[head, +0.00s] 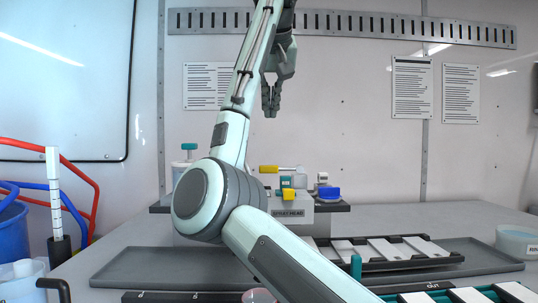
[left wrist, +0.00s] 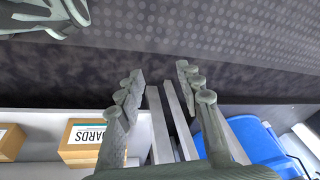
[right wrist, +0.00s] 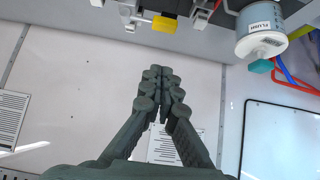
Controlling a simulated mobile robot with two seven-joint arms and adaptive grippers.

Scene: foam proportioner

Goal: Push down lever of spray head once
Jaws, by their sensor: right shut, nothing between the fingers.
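The grey spray head block (head: 297,204) stands on a shelf at the back of the bench in the head view, with a "SPRAY HEAD" label on its front. A yellow lever-like part (head: 268,169) sticks out at its upper left, and a smaller yellow piece (head: 288,195) is lower down. My arm hides part of the block's left side. My right gripper (head: 271,105) is shut and empty, pointing down in the air above the block, clear of it. In the right wrist view its fingertips (right wrist: 159,73) are together, apart from a yellow part (right wrist: 164,24). My left gripper (left wrist: 160,77) is open and empty.
A white bottle with a teal cap (head: 189,147) stands left of the block; a blue-lidded piece (head: 329,192) is at its right. A rack of white plates (head: 384,247) lies at front right. In the left wrist view are a cardboard box (left wrist: 80,153) and a blue bin (left wrist: 250,140).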

